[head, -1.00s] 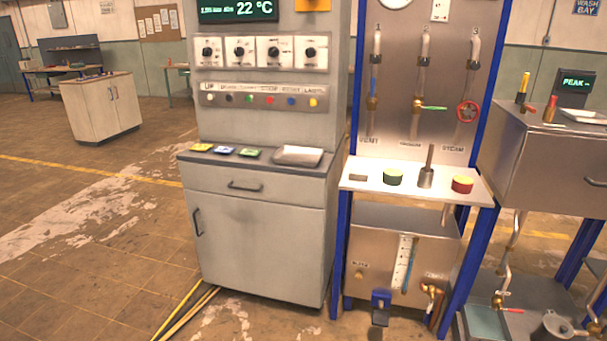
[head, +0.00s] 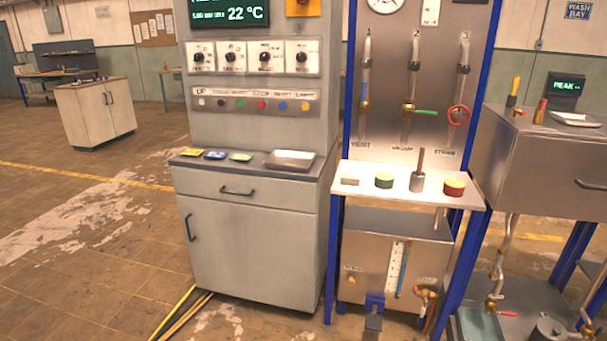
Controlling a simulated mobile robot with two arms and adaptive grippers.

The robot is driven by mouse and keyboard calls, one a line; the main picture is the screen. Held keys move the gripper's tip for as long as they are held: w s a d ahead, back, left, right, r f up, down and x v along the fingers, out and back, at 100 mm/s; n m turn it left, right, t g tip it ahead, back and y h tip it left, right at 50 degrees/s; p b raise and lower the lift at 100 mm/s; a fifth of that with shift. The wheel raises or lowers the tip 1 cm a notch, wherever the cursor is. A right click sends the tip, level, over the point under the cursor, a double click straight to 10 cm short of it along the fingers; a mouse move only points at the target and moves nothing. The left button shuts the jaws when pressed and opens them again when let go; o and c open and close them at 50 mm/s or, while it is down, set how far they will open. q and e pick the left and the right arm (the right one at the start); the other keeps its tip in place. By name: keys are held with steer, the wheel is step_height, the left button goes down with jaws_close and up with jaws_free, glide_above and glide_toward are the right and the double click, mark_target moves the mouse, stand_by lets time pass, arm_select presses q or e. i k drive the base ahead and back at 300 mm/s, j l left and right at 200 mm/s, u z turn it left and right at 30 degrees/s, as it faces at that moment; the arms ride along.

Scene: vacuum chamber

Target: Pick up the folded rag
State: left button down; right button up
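No folded rag can be clearly made out in the head view. A small pale flat piece (head: 350,180) lies at the left end of the white shelf (head: 396,196) on the valve stand. It is too small to tell whether it is cloth. Neither of my grippers is in view.
On the shelf stand a green-sided round tin (head: 384,180), a metal cylinder with a rod (head: 417,181) and a red-and-yellow round tin (head: 454,187). Left is a grey control cabinet (head: 250,235) bearing a metal tray (head: 291,160). Cables (head: 182,312) lie on the floor. Open floor spreads left.

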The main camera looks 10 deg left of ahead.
mark_target(352, 180)
steer(key=u, duration=4.65)
steer(key=z, duration=4.65)
steer(key=i+j, duration=0.2)
steer(key=i, duration=0.3)
steer(key=i+j+z, duration=0.1)
steer(key=i+j, duration=0.15)
steer(key=i, duration=0.25)
steer(key=i+j, duration=0.25)
steer(key=i, duration=0.25)
